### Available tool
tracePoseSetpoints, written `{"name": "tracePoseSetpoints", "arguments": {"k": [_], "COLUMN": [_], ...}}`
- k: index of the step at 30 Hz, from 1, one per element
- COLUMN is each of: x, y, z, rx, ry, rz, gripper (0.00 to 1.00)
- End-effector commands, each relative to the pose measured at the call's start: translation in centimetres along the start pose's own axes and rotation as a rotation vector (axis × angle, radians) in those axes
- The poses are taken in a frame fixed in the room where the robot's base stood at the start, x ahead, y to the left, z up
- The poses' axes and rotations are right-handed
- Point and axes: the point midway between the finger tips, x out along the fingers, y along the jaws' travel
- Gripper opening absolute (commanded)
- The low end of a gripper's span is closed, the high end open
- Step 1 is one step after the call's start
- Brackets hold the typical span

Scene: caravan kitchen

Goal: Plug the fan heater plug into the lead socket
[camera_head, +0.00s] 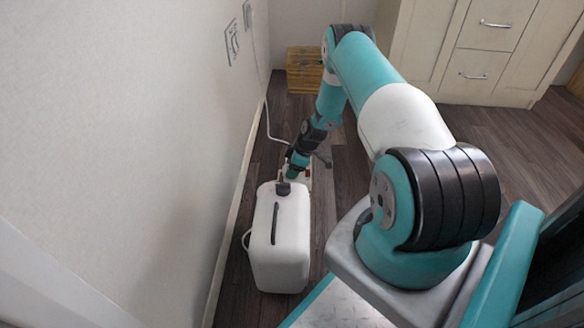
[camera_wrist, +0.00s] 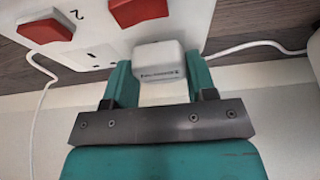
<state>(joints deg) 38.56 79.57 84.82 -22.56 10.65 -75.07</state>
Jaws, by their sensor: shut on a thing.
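In the wrist view, my gripper (camera_wrist: 158,85) has its two teal fingers shut on a white plug (camera_wrist: 160,72) with small dark lettering. The plug is up against the white face of the lead socket (camera_wrist: 101,22), which has red switches and a number 2. An empty outlet with dark slots (camera_wrist: 97,67) shows to the left of the plug. The plug's pins are hidden, so I cannot tell how far in they are. In the head view, the lead socket (camera_head: 307,176) is mostly hidden behind my arm, low by the floor. I cannot identify the fan heater for sure.
A white box-like container (camera_head: 290,262) with a dark slot stands on the floor just in front of my gripper. The wall (camera_head: 130,120) is close on the left. A wooden crate (camera_head: 303,70) and cabinets (camera_head: 480,60) stand behind.

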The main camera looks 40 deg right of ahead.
Motion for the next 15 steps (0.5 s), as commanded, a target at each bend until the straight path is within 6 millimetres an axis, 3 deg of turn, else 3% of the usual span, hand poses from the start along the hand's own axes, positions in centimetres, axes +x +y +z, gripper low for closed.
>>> {"name": "tracePoseSetpoints", "arguments": {"k": [10, 11, 14, 15], "x": [0.74, 0.69, 0.72, 0.74], "y": [-0.01, 0.0, -0.06, -0.11], "z": [0.3, 0.28, 0.3, 0.31], "rx": [0.0, 0.0, 0.0, 0.001], "ry": [0.0, 0.0, -0.001, -0.001], "rz": [0.0, 0.0, -0.001, -0.002], "gripper": [0.28, 0.56, 0.79, 0.81]}}
